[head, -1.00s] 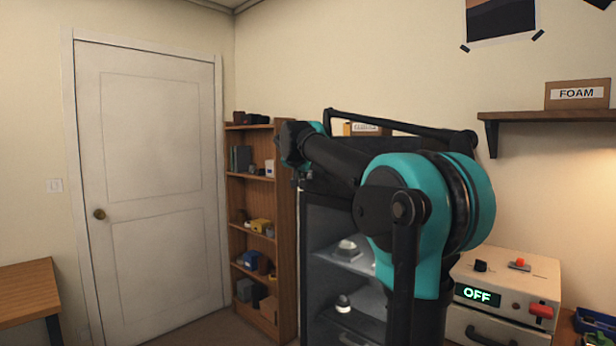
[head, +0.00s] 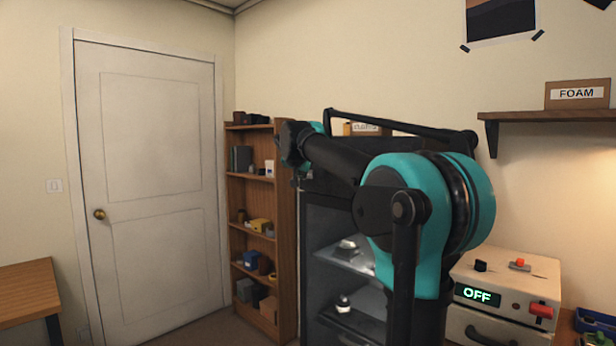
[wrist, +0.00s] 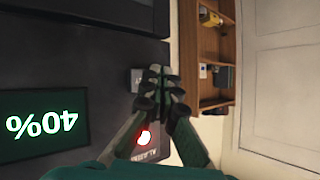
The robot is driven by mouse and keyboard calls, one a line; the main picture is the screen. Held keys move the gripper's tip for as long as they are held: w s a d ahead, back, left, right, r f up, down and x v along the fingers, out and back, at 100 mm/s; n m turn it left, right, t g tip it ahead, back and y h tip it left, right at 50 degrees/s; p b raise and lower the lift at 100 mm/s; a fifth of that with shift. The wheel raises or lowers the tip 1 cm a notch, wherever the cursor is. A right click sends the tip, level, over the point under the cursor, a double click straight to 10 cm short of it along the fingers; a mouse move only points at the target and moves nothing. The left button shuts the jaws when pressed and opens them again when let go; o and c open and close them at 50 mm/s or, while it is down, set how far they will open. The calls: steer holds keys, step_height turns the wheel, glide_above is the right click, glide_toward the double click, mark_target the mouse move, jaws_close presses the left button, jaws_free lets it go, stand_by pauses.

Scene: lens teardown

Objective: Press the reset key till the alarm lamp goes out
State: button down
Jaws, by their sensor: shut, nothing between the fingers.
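In the wrist view, a red alarm lamp (wrist: 144,137) is lit on a dark panel (wrist: 85,60), above an upside-down label that is hard to read. My gripper (wrist: 160,76) is shut and empty, with its fingertips in front of the panel near its edge. A small grey piece with faint marks (wrist: 137,79) shows just left of the fingertips, partly hidden by them. I cannot tell whether it is the reset key or a label, or whether the fingers touch it. In the head view, my arm hides much of the dark cabinet (head: 318,222).
The panel's display (wrist: 42,125) reads 40%, upside down. A wooden shelf (head: 284,235) with small items stands left of the cabinet. A white box (head: 510,268) with an OFF display and red controls stands at right. A closed door (head: 150,170) is at left.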

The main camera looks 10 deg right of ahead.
steer(key=shift+d, duration=0.1)
steer(key=shift+w+d, duration=0.25)
steer(key=shift+w+d, duration=0.25)
steer(key=shift+d, duration=0.1)
stand_by(0.9)
steer(key=shift+s+a, duration=0.55)
steer(key=shift+a, duration=0.15)
stand_by(0.4)
steer(key=s+a, duration=0.1)
steer(key=a, duration=0.1)
steer(key=s+a, duration=0.2)
stand_by(0.3)
